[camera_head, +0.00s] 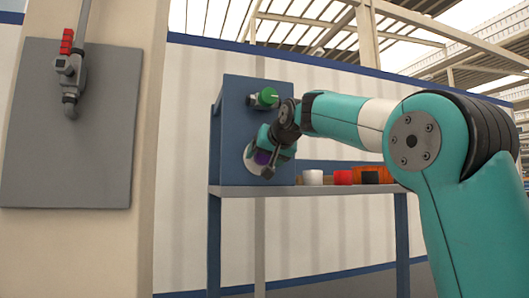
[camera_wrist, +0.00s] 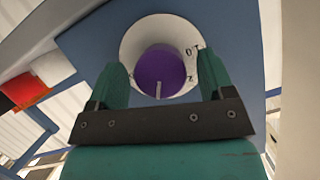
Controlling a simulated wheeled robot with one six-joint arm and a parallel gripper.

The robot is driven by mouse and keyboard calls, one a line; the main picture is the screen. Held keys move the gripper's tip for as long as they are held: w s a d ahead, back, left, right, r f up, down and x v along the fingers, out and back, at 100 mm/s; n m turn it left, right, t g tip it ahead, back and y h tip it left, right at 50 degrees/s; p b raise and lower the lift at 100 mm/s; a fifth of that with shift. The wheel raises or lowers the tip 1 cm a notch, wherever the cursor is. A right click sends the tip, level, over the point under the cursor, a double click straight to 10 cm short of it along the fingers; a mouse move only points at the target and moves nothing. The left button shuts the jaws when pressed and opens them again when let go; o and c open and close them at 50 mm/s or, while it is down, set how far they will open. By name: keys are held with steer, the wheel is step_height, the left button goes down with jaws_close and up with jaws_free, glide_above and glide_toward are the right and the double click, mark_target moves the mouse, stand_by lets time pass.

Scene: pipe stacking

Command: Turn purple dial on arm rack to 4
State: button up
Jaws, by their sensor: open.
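The purple dial (camera_wrist: 160,72) sits on a round white plate (camera_wrist: 133,40) with dark markings, on the blue panel of the rack. A pale pointer line shows on the dial, toward the bottom of the wrist view. Some markings show right of the dial; which numbers they are I cannot read surely. In the head view the purple dial (camera_head: 262,157) is mostly hidden behind my gripper. My gripper (camera_wrist: 160,85) is open, with one green finger on each side of the dial's near part. Whether the fingers touch the dial I cannot tell.
A green knob (camera_head: 268,96) sits above the dial on the blue panel (camera_head: 233,110). White (camera_head: 313,177), red (camera_head: 343,177) and orange (camera_head: 362,172) items stand on the shelf (camera_head: 330,190) to the right. A pipe with a red-handled valve (camera_head: 67,42) is on the left wall.

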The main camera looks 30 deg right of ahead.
steer(key=shift+w+f, duration=0.15)
steer(key=shift+w, duration=0.15)
steer(key=c, duration=0.9)
steer(key=m+y, duration=0.1)
steer(key=m, duration=0.1)
steer(key=m+t+y, duration=0.1)
steer(key=m, duration=0.1)
steer(key=shift+d+t+y, duration=0.1)
steer(key=shift+t+y, duration=0.2)
steer(key=m+t, duration=0.1)
steer(key=m, duration=0.1)
steer(key=m+y, duration=0.1)
steer(key=m, duration=0.1)
steer(key=shift+m+t+y, duration=0.3)
steer(key=shift+m+t, duration=0.1)
